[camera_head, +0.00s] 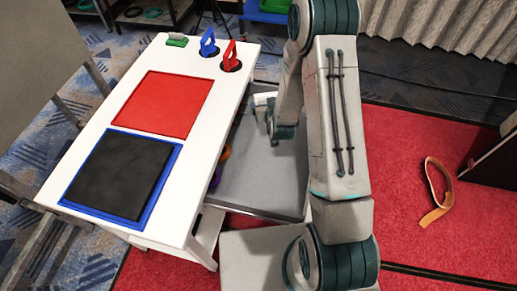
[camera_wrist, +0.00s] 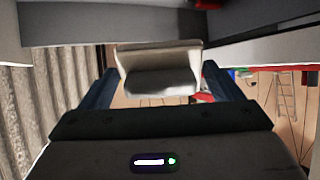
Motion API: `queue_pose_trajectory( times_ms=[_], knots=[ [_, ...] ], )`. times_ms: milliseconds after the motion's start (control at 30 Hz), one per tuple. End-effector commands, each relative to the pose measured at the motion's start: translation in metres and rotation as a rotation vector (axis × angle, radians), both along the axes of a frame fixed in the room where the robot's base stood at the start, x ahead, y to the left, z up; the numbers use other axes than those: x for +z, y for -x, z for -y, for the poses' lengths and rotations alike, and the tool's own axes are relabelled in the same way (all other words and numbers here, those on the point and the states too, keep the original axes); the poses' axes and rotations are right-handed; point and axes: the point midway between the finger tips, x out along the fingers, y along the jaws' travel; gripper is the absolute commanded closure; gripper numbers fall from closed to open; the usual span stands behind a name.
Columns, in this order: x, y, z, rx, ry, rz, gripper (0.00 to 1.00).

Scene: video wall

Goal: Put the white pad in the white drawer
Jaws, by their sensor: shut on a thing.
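The white pad (camera_wrist: 160,68) is between my gripper's two dark fingers (camera_wrist: 160,88) in the wrist view, and my gripper is shut on it. In the head view a small part of the white pad (camera_head: 264,98) shows at my gripper (camera_head: 270,118), partly hidden by my arm. The drawer (camera_head: 245,180) is pulled out from the right side of the white table; its floor looks grey. My gripper is over the far part of the open drawer. I cannot tell whether the pad touches it.
A purple ring (camera_head: 215,178) and an orange ring (camera_head: 224,152) lie in the drawer near the table. On the white table (camera_head: 205,120) are a red panel (camera_head: 163,103), a black pad on blue (camera_head: 120,175), and blue and red clips. An orange strap (camera_head: 437,195) lies on the red carpet.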

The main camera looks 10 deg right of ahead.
Motion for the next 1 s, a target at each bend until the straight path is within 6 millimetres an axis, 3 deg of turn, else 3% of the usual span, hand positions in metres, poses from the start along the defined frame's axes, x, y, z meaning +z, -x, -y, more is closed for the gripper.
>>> queue_pose_trajectory(
  times_ms=[567,1000],
  knots=[
    [-0.025,0.026,-0.012,-0.128,-0.004,-0.49,0.32],
    [-0.023,0.069,-0.003,-0.273,-0.081,-0.851,0.32]
  ],
)
